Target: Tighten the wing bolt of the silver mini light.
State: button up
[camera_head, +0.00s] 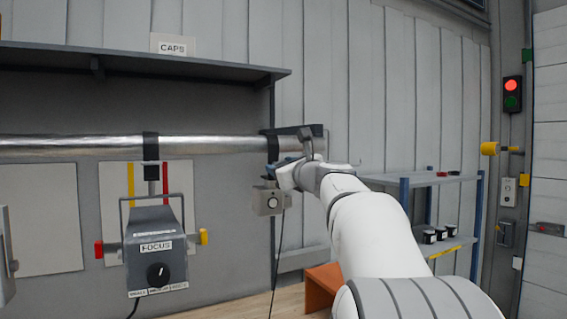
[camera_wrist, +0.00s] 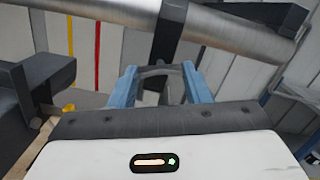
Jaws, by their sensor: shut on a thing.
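The silver mini light (camera_head: 267,201) is a small grey box with a round dark front. It hangs below the metal pipe (camera_head: 215,146) at a black clamp (camera_head: 272,148). My gripper (camera_head: 280,168) is just above the light and below the pipe. In the wrist view its two blue fingers are a little apart, with my gripper (camera_wrist: 160,76) shut on a grey curved piece, the wing bolt (camera_wrist: 160,71), under the black clamp band (camera_wrist: 170,28). The bolt is mostly hidden in the head view by my arm. I cannot tell how tight it is.
A larger lamp labelled FOCUS (camera_head: 154,245) hangs from the pipe at left. A shelf (camera_head: 120,55) labelled CAPS runs above. A rack (camera_head: 440,180) with several small jars stands at right, near an orange box (camera_head: 325,284). A cable (camera_head: 277,245) hangs below the mini light.

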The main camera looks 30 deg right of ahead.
jog(key=shift+f+m+p, duration=0.25)
jog(key=shift+m+p, duration=0.1)
jog(key=shift+m, duration=0.75)
jog(key=shift+w, duration=0.1)
jog(key=o, duration=1)
jog(key=shift+r, duration=0.15)
jog(key=s+b, duration=0.2)
jog(key=s, duration=0.6)
jog(key=shift+d+f, duration=0.15)
jog(key=shift+f, duration=0.2)
